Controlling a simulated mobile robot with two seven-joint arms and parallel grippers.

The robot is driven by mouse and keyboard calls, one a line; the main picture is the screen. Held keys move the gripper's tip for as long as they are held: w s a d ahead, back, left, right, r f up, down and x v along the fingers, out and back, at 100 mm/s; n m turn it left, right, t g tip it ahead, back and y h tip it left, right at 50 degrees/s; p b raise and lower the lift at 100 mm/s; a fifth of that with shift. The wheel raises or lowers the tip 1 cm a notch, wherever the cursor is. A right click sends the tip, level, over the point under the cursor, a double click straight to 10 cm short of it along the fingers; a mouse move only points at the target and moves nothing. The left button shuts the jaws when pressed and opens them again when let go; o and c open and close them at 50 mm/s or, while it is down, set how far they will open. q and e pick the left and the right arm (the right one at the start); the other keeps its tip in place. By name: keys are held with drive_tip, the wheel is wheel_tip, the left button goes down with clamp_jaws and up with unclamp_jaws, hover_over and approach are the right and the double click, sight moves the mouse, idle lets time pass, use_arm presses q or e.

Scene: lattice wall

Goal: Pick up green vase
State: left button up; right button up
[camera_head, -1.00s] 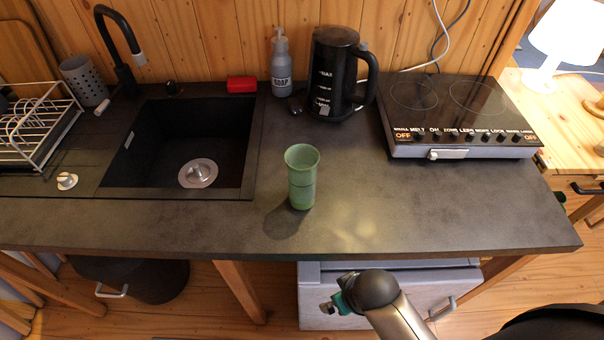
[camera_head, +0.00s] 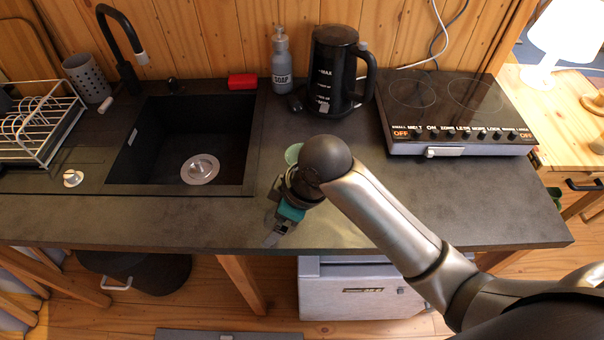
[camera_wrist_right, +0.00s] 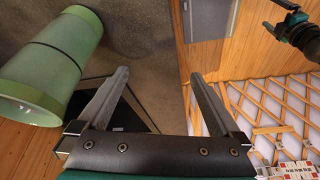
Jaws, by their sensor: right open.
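The green vase (camera_head: 292,153) stands on the dark countertop. In the head view only part of its rim shows; my right arm hides the rest. My right gripper (camera_head: 270,214) is low over the counter, in front of the vase. In the right wrist view the vase (camera_wrist_right: 48,66) is large at the upper left, outside the fingers. The right gripper's two fingers (camera_wrist_right: 159,76) are apart with nothing between them. What seems to be my left gripper (camera_wrist_right: 290,22) shows at the top right of the wrist view; its jaws are unclear. The head view does not show it.
A black kettle (camera_head: 336,75) and a soap bottle (camera_head: 281,62) stand behind the vase. A hob (camera_head: 455,112) is to the right, and the sink (camera_head: 180,140) to the left. A red block (camera_head: 242,81) lies behind the sink. The counter's front right is clear.

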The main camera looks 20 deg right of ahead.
drive_tip(key=w+d+r+n+g+h, duration=0.1)
drive_tip(key=w+d+r+n, duration=0.2)
drive_tip(key=r, duration=0.2)
drive_tip(key=w+d+r+n+h, duration=0.1)
drive_tip(key=w+d+r+n, duration=0.15)
drive_tip(key=r, duration=0.25)
drive_tip(key=w+d+r+n+g+h, duration=0.1)
drive_tip(key=w+d+r+n+h, duration=0.1)
drive_tip(key=w+r+n, duration=0.3)
drive_tip(key=f, duration=0.2)
drive_tip(key=f+m, duration=0.1)
drive_tip(key=f, duration=0.2)
drive_tip(key=s+f+m, duration=0.1)
drive_tip(key=f, duration=0.2)
drive_tip(key=shift+d+m, duration=0.25)
wheel_tip(320, 180, down, 6)
drive_tip(key=shift+a, duration=0.3)
drive_tip(key=shift+w+f, duration=0.1)
clamp_jaws()
wheel_tip(320, 180, up, 20)
drive_tip(key=p, duration=0.1)
idle(0.3)
